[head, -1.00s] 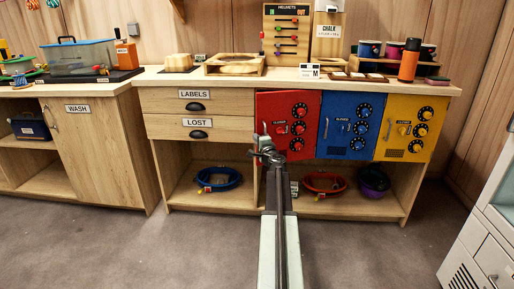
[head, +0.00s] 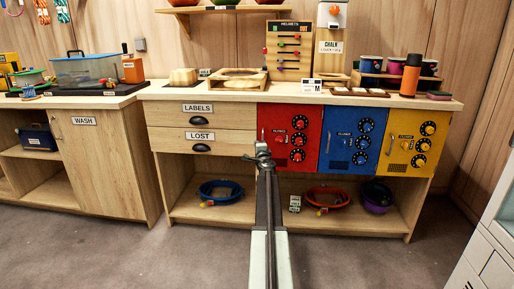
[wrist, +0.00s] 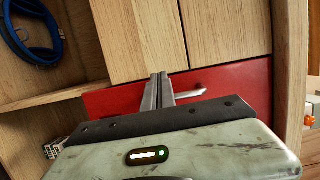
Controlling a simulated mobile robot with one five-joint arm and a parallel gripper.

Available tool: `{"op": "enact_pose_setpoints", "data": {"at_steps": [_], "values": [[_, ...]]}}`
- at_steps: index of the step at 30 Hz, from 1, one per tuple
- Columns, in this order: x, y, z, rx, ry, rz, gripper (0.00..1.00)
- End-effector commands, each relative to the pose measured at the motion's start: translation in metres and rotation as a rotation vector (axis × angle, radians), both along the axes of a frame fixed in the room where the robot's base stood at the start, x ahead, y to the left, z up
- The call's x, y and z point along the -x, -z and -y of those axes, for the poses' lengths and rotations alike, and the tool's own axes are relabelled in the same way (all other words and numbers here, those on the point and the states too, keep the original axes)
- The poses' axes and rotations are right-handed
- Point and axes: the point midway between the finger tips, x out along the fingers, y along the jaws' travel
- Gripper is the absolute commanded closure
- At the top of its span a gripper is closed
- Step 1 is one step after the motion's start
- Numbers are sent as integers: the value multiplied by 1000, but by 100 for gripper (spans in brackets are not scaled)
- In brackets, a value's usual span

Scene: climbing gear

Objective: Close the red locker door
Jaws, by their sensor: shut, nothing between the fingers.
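The red locker door (head: 290,138) is the leftmost of three coloured doors, with black dials and a small handle at its left side. It looks about in line with the blue door; I cannot tell whether it sits fully flush. In the wrist view the red door (wrist: 235,84) shows as a band beside the wooden drawer fronts, with its silver handle (wrist: 190,93) next to my fingers. My gripper (head: 262,150) is shut and empty, at the door's left edge. It also shows in the wrist view (wrist: 160,78). Whether the fingertips touch the door is unclear.
The blue door (head: 350,139) and yellow door (head: 412,142) stand to the right. Left are two drawers (head: 200,128). Below, an open shelf holds a blue coil (head: 220,191) and a red coil (head: 327,197). A pale cabinet (head: 495,245) stands front right. The floor is clear.

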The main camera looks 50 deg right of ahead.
Motion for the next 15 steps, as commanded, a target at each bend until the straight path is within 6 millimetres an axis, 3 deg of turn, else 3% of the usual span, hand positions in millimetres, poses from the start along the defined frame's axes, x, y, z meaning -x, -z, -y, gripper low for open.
{"op": "enact_pose_setpoints", "data": {"at_steps": [4, 7, 11, 15], "values": [[1, 0, -2, 0, 0, 0, 100], [4, 0, -15, 0, -1, 0, 100], [12, -1, -46, 1, -3, -1, 100], [-8, -1, -79, 0, -4, 0, 100]]}}
